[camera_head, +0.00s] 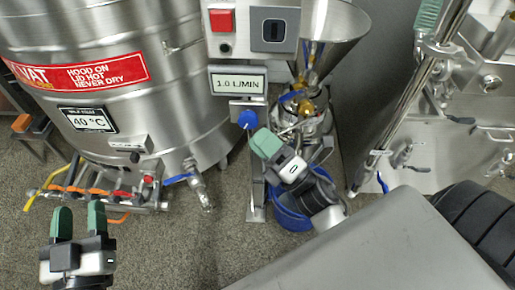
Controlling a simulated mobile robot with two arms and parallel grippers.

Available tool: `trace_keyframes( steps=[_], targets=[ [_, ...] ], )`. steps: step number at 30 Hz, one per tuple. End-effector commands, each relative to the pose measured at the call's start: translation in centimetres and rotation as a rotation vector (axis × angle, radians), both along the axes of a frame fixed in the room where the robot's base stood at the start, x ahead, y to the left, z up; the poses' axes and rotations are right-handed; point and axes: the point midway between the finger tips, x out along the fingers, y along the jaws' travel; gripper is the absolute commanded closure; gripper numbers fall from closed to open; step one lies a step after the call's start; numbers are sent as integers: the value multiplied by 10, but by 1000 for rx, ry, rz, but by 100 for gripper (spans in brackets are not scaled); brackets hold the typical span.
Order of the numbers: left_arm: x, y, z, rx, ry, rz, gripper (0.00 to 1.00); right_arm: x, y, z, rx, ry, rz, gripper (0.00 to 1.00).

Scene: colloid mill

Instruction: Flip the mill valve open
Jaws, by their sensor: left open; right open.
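The colloid mill (313,124) stands at centre right under a steel funnel hopper (340,22). A small blue lever (290,97) shows on its upper left side, and brass-coloured fittings sit around it. I cannot tell for sure which handle is the mill valve. My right gripper (264,142) is open, in front of the mill and just below a blue knob (247,120); its green fingers point up and left and hold nothing I can see. It covers part of the mill's lower body. My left gripper (78,218) is open and empty at the lower left, away from the mill.
A large steel vat (120,110) fills the left, with a row of valves (95,193) and a blue-handled outlet (193,178) below. A "1.0 L/MIN" display (240,83) hangs beside the mill. A blue bucket (290,205) sits below it. The floor at lower centre is clear.

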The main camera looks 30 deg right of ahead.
Motion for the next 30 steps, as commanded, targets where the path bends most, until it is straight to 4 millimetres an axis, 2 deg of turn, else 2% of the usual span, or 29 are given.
trace_keyframes(
  steps=[6,15,18,19,22,30],
  targets=[
    [0,0,-2,0,0,0,52,-5,9,10,103,-6,78,1],
    [0,0,-2,0,0,0,52,-6,10,12,116,-6,87,1],
    [0,0,-1,-1,-5,0,64,-7,11,13,136,-2,94,1],
    [0,0,0,-2,-11,-1,64,-7,12,16,160,2,105,1],
    [-1,-1,7,-14,-52,-3,64,-11,17,29,336,42,181,1],
    [-8,-3,32,-58,-207,-12,64,-26,34,66,982,233,514,1]
  ],
)
